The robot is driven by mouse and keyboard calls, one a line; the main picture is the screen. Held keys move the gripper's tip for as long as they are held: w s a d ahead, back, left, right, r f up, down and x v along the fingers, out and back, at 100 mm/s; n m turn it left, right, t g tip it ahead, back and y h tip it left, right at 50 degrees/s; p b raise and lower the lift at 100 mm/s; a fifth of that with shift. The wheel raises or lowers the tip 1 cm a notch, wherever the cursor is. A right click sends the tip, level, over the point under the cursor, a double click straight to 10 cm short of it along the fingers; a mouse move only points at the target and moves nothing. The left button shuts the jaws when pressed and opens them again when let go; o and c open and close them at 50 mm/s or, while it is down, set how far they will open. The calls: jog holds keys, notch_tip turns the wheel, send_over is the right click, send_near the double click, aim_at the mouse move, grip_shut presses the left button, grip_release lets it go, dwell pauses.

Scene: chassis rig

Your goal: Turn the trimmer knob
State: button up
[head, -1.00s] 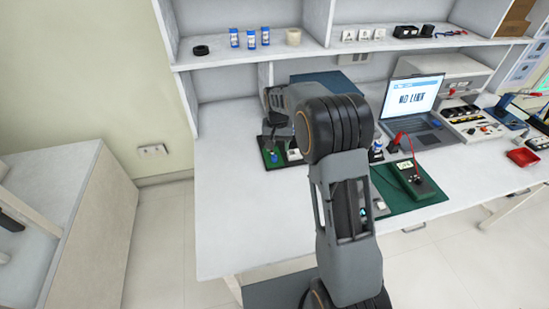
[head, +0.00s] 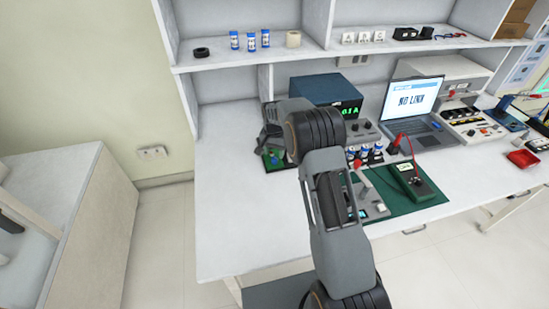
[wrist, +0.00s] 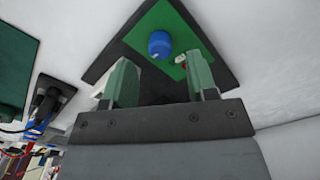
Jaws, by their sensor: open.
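The blue trimmer knob (wrist: 159,44) stands on a green board (wrist: 158,18) with a dark base in the wrist view. A small red-and-white part sits beside the knob on the board. The board (head: 273,164) also shows in the head view, partly covered by my arm. My gripper (wrist: 159,62) is open, with one green-grey finger to each side. In the wrist view the knob appears just beyond the fingertips, between their lines, and not gripped. My gripper's fingers are hidden in the head view.
A blue power supply (head: 325,89), a laptop (head: 413,105) and a green multimeter (head: 410,180) on a green mat stand to the right on the bench. The bench's front left (head: 235,225) is clear. A shelf (head: 250,55) with small items runs above.

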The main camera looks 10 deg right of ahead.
aim_at(274, 158)
jog(key=shift+f, duration=1.9)
jog(key=shift+c, duration=0.4)
jog(key=c, duration=0.9)
jog(key=shift+o, duration=0.2)
jog(key=shift+n+b, duration=0.45)
jog(key=shift+n, duration=0.65)
jog(key=o, duration=0.9)
jog(key=shift+o, duration=0.2)
jog(key=shift+r, duration=0.1)
